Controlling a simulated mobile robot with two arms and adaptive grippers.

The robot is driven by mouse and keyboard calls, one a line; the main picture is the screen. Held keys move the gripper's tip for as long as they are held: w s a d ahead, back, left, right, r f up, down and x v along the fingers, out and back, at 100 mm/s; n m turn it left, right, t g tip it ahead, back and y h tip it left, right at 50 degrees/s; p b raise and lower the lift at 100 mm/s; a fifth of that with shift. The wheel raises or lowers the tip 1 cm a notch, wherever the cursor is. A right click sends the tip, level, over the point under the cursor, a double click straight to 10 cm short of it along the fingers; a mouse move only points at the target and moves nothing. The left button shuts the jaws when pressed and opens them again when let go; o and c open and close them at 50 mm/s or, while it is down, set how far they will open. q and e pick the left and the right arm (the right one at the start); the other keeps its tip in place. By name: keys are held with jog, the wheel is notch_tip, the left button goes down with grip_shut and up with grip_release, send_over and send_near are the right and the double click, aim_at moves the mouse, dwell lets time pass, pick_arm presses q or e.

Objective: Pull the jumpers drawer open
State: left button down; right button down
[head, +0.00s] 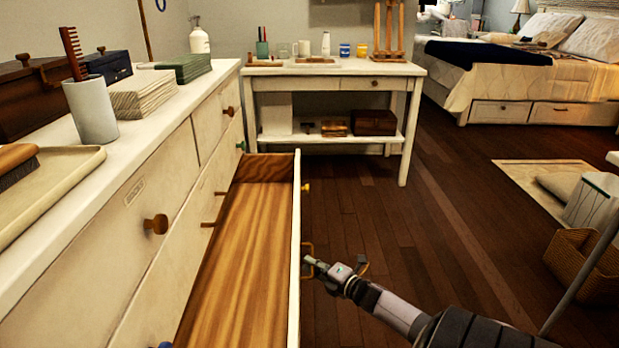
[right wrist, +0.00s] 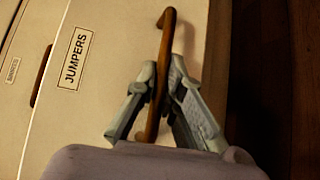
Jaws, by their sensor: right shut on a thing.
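The jumpers drawer (head: 240,250) stands pulled well out from the white dresser (head: 160,170). Its bare wooden inside shows and looks empty where visible. Its white front carries the label JUMPERS (right wrist: 75,58) and a brown bar handle (right wrist: 166,40) in the right wrist view. My right gripper (head: 312,264) is at the outer side of the drawer front in the head view. In the right wrist view its two fingers (right wrist: 158,100) are shut on the bar handle, one on each side. My left gripper is not in view.
A white table (head: 340,70) with small items stands beyond the drawer. The dresser top holds a grey cup (head: 91,110), a tray (head: 50,190) and folded cloths (head: 145,98). Dark wooden floor (head: 390,215) is clear right of the drawer. A wicker basket (head: 580,262) is at the far right.

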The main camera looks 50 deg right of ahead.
jog(key=shift+f, duration=0.1)
jog(key=c, duration=1.7)
grip_release()
jog(key=shift+s, duration=0.1)
jog(key=s, duration=0.4)
jog(key=s+r, duration=0.1)
jog(key=s, duration=0.2)
jog(key=s+a, duration=0.1)
jog(key=s, duration=0.3)
jog(key=shift+s+r, duration=0.35)
jog(key=shift+r, duration=0.05)
